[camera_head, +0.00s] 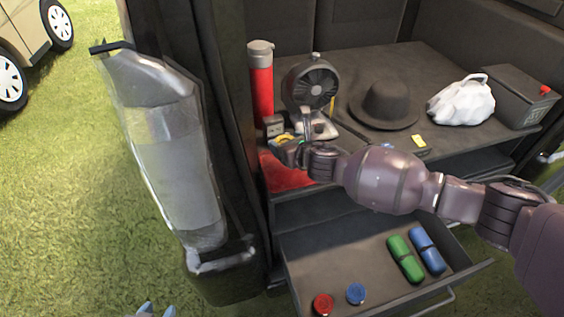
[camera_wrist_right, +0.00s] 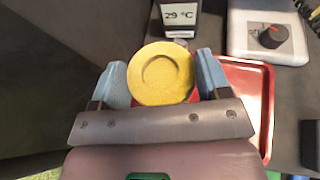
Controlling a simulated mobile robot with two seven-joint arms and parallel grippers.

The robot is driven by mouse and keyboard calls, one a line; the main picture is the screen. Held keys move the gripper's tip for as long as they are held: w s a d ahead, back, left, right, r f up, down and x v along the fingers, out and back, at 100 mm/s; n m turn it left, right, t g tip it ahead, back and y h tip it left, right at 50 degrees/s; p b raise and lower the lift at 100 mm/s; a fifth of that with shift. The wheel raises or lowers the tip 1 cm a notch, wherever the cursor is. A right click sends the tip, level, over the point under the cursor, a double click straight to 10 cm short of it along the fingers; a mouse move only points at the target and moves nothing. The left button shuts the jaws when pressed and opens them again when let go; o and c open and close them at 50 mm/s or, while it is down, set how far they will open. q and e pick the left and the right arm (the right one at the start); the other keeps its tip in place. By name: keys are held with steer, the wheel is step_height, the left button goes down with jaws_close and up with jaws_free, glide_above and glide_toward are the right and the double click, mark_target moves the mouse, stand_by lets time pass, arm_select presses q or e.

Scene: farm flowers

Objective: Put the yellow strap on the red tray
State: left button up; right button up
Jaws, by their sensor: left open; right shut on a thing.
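The yellow strap is a round roll; in the right wrist view the yellow strap (camera_wrist_right: 160,72) sits between the blue fingers of my right gripper (camera_wrist_right: 161,80), which is shut on it. In the head view a bit of it (camera_head: 285,138) shows by my right gripper (camera_head: 290,149). The red tray (camera_head: 283,178) lies on the shelf below and beside this gripper, partly covered by it. In the wrist view the red tray (camera_wrist_right: 266,110) extends right of the strap; whether they touch cannot be told. Only the blue fingertips of my left gripper (camera_head: 157,311) show, apart, at the bottom left.
A red cylinder (camera_head: 260,85), a fan (camera_head: 311,84), a temperature display (camera_wrist_right: 179,18) and a scale (camera_wrist_right: 268,32) stand close by. A hat (camera_head: 384,103) and white bag (camera_head: 461,101) are further right. An open drawer (camera_head: 330,262) holds red, blue and green items below.

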mark_target(282, 172)
steer(key=shift+s+a+f+b, duration=0.1)
steer(key=shift+a+f+b, duration=0.15)
steer(key=shift+f, duration=0.2)
steer(key=shift+s+a+f+b, duration=0.1)
steer(key=shift+a+f, duration=0.25)
steer(key=shift+f, duration=0.75)
step_height(282, 172, down, 4)
steer(key=shift+f+b, duration=0.1)
steer(key=shift+b, duration=0.95)
steer(key=shift+a+f, duration=0.1)
steer(key=shift+f, duration=0.05)
steer(key=shift+r, duration=0.3)
steer(key=o, duration=0.7)
steer(key=shift+f, duration=0.1)
steer(key=o, duration=0.3)
